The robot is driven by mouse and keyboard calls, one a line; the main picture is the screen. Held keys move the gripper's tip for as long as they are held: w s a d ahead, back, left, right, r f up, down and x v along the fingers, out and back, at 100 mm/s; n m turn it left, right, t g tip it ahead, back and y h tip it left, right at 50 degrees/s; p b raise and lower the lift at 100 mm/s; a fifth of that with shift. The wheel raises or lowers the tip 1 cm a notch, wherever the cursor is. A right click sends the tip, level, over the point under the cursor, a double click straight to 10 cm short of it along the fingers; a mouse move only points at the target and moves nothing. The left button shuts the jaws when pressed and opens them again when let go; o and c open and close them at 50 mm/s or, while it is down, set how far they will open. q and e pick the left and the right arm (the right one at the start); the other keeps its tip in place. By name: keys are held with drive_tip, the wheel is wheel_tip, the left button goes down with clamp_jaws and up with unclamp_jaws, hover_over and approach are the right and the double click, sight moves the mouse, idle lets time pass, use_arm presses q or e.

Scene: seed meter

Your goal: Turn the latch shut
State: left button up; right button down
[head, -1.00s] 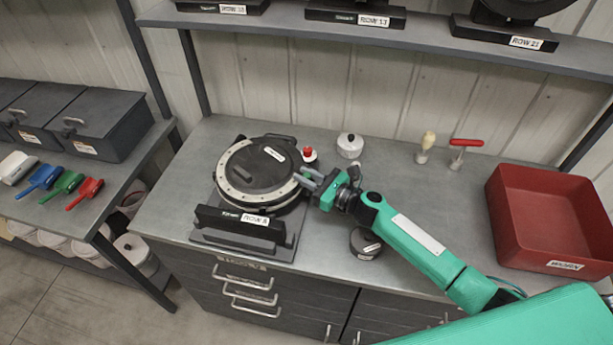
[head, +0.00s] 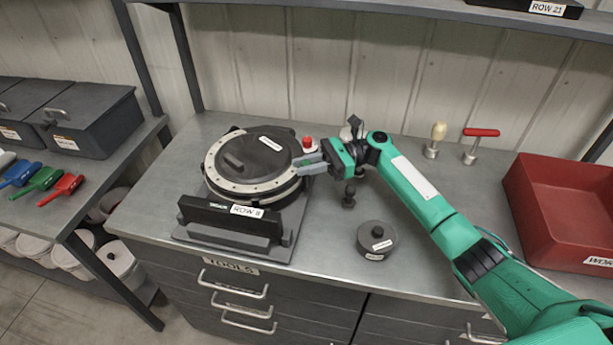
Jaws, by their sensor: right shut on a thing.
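The seed meter (head: 224,179), a round black housing with a pale bolted ring and a dark lid, sits on a black stand labelled ROW 8 (head: 247,211) on the bench. My right gripper (head: 302,163) reaches in from the right, with its grey fingers at the meter's right rim. They are shut on a small part there, which appears to be the latch; the fingers hide most of it, so its angle cannot be told. A red-topped knob (head: 308,142) shows just behind the fingers. My left gripper is not in view.
A round dark canister (head: 377,240) stands right of the meter, near the front edge. A wooden-handled tool (head: 436,139) and a red T-handled tool (head: 476,147) stand behind my right arm. A red bin (head: 562,236) is at the right. Scoops and dark boxes are on the left bench.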

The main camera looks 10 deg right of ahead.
drive_tip(key=shift+n+g+h+b, duration=0.4)
drive_tip(key=shift+n+g+b, duration=0.85)
drive_tip(key=shift+g, duration=0.75)
drive_tip(key=c, duration=1.3)
unclamp_jaws()
drive_tip(key=shift+a, duration=0.1)
